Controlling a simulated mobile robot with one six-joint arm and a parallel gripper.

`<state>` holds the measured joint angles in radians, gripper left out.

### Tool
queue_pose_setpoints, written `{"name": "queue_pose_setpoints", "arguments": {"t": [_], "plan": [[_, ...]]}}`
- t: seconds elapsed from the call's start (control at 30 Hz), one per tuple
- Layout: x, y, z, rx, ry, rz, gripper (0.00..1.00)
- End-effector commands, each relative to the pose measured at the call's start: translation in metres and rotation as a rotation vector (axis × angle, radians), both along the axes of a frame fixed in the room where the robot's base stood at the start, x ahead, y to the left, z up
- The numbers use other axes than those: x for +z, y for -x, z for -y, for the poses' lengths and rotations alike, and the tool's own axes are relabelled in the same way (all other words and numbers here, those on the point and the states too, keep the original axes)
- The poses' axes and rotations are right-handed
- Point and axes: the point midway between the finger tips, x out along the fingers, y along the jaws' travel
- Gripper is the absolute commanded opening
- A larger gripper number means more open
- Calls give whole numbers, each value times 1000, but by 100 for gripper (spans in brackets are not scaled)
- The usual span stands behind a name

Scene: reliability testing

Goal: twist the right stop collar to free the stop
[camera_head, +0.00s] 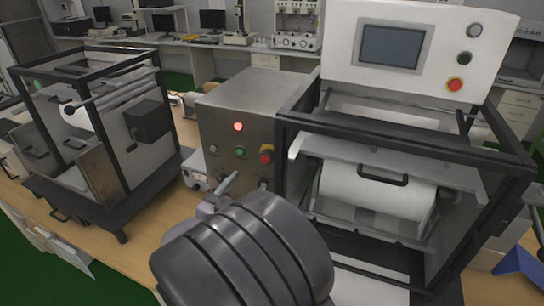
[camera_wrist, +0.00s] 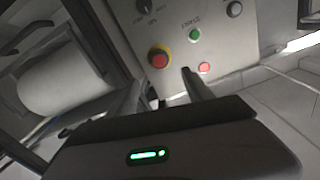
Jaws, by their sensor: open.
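A red stop button with a yellow collar (camera_head: 266,153) sits on the front of the grey metal control box (camera_head: 225,115), right of a green button. The same red stop and yellow collar show in the wrist view (camera_wrist: 159,57). Another red stop with a yellowish ring (camera_head: 455,84) is on the white panel at the upper right. My gripper (camera_head: 246,184) is in front of the control box, below the buttons. In the wrist view my gripper (camera_wrist: 168,82) is open and empty, its fingers pointing at the box face. The red stop lies just beyond the fingertips, apart from them.
A lit red lamp (camera_head: 238,126) and a green button (camera_head: 239,152) are beside the stop. A black-framed machine with a white roller (camera_head: 375,185) stands close on the right. Another framed machine (camera_head: 95,130) stands left on the wooden bench.

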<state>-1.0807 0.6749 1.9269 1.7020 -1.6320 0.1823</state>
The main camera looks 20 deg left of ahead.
Motion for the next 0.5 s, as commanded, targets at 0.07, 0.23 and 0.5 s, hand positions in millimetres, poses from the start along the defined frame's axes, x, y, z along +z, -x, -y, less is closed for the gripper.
{"name": "queue_pose_setpoints", "arguments": {"t": [0.07,0.23,0.5], "plan": [[-1,-20,2,-2,-1,1,59],[-1,-58,6,-2,-2,0,59],[-1,-100,8,0,-1,-1,59]]}}
